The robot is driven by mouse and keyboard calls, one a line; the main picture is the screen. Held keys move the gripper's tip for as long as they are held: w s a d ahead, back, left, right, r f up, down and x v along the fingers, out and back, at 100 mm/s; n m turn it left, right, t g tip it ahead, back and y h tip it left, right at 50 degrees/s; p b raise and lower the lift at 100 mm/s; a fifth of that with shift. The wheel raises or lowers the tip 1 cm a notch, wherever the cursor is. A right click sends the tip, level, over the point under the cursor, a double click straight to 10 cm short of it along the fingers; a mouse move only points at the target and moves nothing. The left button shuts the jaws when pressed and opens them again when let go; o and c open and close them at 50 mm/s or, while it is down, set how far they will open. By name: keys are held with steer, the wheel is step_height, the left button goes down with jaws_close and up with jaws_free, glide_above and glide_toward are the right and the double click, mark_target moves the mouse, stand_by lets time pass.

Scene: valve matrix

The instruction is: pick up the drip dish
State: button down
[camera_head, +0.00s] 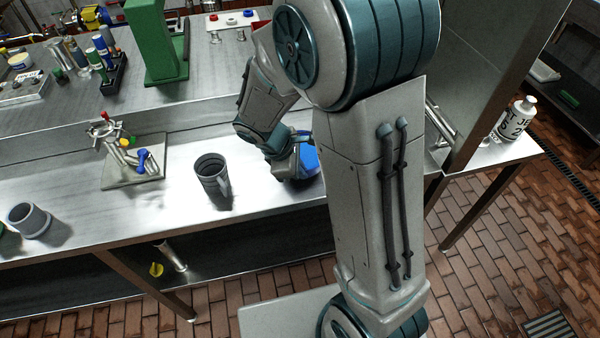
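A blue object (309,157), which looks like the drip dish, is on the lower metal bench, partly hidden behind my arm. Only part of its blue surface shows, so its full shape is unclear. My gripper (287,170) points down right beside it on its left, low over the bench. My wrist and arm hide the fingertips, so I cannot tell whether they are open or shut, or whether they touch the blue object.
A white bottle (515,120) stands at the bench's right end.

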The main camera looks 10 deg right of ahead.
steer(key=s+d+r, duration=0.3)
steer(key=d+r, duration=0.5)
steer(key=d, duration=0.3)
steer(key=shift+s+r, duration=0.15)
steer(key=shift+r, duration=0.15)
steer(key=shift+d, duration=0.1)
